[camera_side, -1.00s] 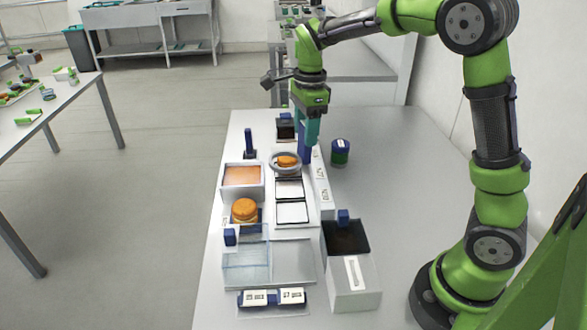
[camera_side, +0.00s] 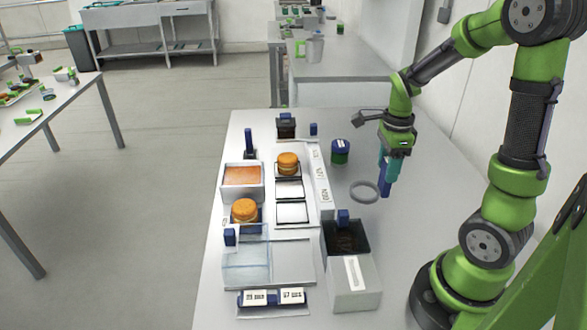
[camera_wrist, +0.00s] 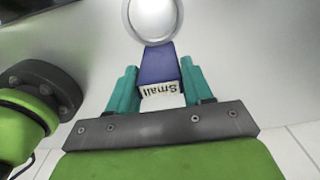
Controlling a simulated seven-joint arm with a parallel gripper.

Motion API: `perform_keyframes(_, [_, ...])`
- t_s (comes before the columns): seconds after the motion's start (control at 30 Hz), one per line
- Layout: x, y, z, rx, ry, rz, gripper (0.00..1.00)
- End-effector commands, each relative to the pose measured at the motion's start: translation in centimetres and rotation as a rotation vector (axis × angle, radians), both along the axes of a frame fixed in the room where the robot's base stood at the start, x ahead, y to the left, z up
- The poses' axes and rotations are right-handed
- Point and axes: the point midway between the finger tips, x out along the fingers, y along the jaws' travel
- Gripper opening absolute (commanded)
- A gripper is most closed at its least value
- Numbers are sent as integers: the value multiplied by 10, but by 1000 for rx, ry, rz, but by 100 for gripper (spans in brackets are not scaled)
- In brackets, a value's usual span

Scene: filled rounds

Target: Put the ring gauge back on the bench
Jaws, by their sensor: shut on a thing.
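The ring gauge is a grey ring (camera_side: 353,196) with a blue handle (camera_side: 385,184). In the side view it is over the bare bench (camera_side: 420,230), right of the trays. It is low, at or just above the surface; I cannot tell if it touches. My gripper (camera_side: 389,170) points down, shut on the handle.
A filled round (camera_side: 288,162) sits on the far pad of the white pad row. Another round (camera_side: 244,210) is at left, near an orange-filled tray (camera_side: 242,175). A dark-topped box (camera_side: 352,285) stands in front.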

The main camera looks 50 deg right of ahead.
Motion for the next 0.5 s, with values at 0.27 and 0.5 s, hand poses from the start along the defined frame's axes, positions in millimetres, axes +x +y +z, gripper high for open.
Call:
perform_keyframes(0.27, [60,-39,-7,-1,1,-2,31])
perform_keyframes(0.5, [80,-51,-9,1,0,-1,31])
